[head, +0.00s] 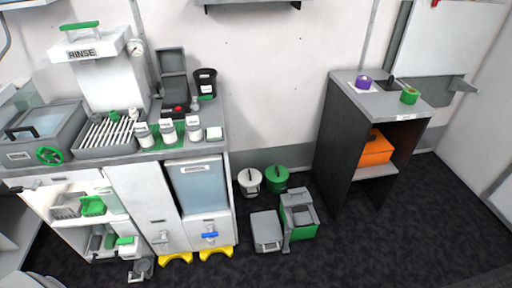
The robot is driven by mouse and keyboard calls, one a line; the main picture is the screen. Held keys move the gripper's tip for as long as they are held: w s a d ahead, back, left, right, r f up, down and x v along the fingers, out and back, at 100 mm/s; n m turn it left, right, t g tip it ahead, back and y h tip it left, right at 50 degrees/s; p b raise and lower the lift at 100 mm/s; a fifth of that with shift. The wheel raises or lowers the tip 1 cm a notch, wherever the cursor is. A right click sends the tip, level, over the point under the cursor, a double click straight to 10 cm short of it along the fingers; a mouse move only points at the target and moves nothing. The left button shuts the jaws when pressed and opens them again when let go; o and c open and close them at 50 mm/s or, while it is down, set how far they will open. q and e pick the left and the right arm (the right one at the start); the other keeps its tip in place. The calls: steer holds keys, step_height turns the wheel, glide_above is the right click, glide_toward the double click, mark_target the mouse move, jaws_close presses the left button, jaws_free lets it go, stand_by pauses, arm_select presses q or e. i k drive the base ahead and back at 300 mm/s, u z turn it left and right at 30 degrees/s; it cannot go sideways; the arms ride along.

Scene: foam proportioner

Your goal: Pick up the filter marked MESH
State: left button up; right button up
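I cannot make out the word MESH on anything, so I cannot tell which thing is the filter. Several small items carry labels too small to read. Three white canisters with grey tops, a left one (143,136), a middle one (168,132) and a right one (193,129), stand upright on a green mat on the counter. On the tall dark cabinet stand a purple roll (363,82) and a green roll (409,96). Neither of my grippers can be made out in the head view.
A slatted rack (104,134), a RINSE unit (90,52) and an open dark case (173,82) crowd the counter. White (250,182) and green (277,179) buckets, a grey box (266,230) and a green-grey bin (299,214) stand on the floor. Floor before the dark cabinet is clear.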

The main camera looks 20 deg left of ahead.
mark_target(194, 126)
steer(key=z, duration=2.1)
steer(key=i, duration=0.15)
steer(key=u, duration=1.2)
steer(key=i, duration=1.35)
steer(key=u, duration=1.05)
steer(key=i, duration=0.75)
steer(key=u, duration=0.9)
